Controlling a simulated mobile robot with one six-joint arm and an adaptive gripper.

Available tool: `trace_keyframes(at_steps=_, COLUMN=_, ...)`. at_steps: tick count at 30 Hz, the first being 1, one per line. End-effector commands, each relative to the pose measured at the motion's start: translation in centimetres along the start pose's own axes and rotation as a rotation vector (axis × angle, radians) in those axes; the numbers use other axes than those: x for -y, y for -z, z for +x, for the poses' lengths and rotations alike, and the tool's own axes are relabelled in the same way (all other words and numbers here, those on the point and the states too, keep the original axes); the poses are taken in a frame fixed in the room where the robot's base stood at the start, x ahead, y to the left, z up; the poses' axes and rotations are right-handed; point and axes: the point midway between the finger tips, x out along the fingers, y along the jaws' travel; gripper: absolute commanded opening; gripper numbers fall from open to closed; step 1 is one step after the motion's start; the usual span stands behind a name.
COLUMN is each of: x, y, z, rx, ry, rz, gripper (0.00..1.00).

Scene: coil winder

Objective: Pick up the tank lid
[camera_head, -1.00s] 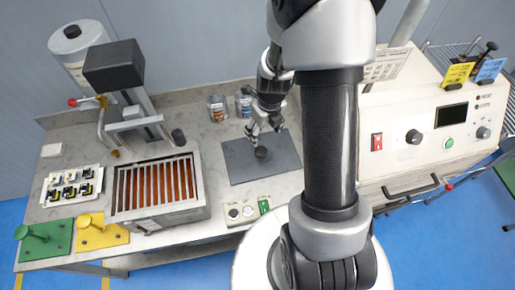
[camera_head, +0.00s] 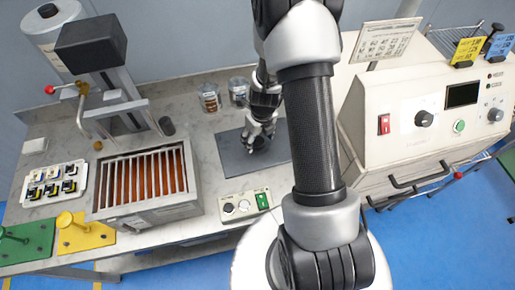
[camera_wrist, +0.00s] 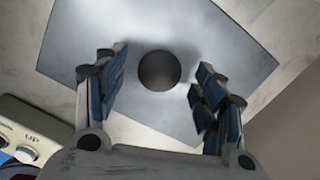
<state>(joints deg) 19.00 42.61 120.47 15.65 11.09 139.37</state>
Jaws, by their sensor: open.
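The tank lid looks to be the flat dark grey plate (camera_head: 229,158) lying on the bench in the head view. A round dark knob (camera_wrist: 158,70) stands at its middle in the wrist view, with bare plate (camera_wrist: 165,25) around it. My gripper (camera_head: 257,141) is over the plate at the knob. In the wrist view my gripper (camera_wrist: 160,76) is open, one blue-padded finger on each side of the knob, with a visible gap on both sides. I cannot tell the exact height of the fingertips above the plate.
A tank with a barred top and copper-coloured inside (camera_head: 148,185) stands left of the plate. A small switch box (camera_head: 245,206) sits in front of it. Two jars (camera_head: 210,97) stand behind. A large control cabinet (camera_head: 420,145) rises at the right.

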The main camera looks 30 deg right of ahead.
Motion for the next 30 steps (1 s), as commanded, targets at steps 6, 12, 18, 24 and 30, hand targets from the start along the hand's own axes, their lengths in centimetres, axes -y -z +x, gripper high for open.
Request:
trace_keyframes(at_steps=6, x=-0.01, y=-0.03, z=0.86, rx=0.001, ry=0.001, rz=-0.001, gripper=0.64)
trace_keyframes(at_steps=12, x=-0.01, y=-0.02, z=0.81, rx=0.000, ry=0.000, rz=-0.001, gripper=0.56)
trace_keyframes(at_steps=18, x=-0.02, y=-0.01, z=0.81, rx=0.000, ry=0.000, rz=-0.001, gripper=0.42)
trace_keyframes(at_steps=24, x=-0.02, y=-0.01, z=0.81, rx=0.000, ry=0.000, rz=-0.001, gripper=0.29)
trace_keyframes(at_steps=30, x=-0.02, y=-0.01, z=0.82, rx=0.000, ry=0.000, rz=0.000, gripper=0.15)
